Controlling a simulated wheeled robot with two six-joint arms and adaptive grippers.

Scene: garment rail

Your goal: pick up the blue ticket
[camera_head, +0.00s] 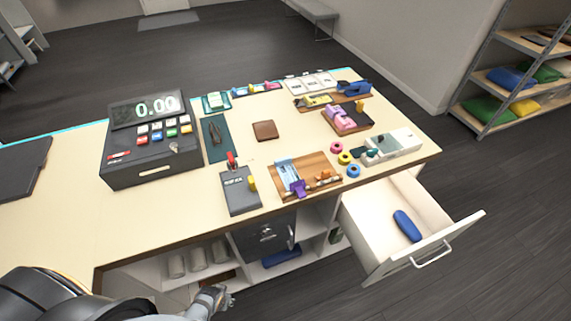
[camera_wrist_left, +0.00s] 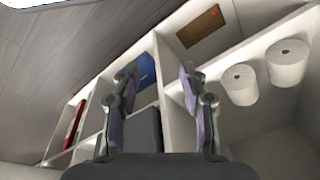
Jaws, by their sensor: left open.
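A light-blue flat piece (camera_head: 287,172), possibly the blue ticket, is on the wooden board (camera_head: 318,164) on the counter; I cannot read any marking on it. A purple clip-like piece (camera_head: 298,188) is at its near end. My left gripper (camera_head: 218,298) is low in front of the counter's open shelves, well apart from that board. In the left wrist view its two fingers (camera_wrist_left: 160,92) are spread with nothing between them, facing the shelf compartments. My right gripper is in neither view.
A cash register (camera_head: 150,150) and a dark card terminal (camera_head: 240,192) stand on the counter. An open drawer (camera_head: 360,228) holding a blue case (camera_head: 407,226) juts out at right. White rolls (camera_wrist_left: 240,85) and a blue object (camera_wrist_left: 147,70) are in the shelves.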

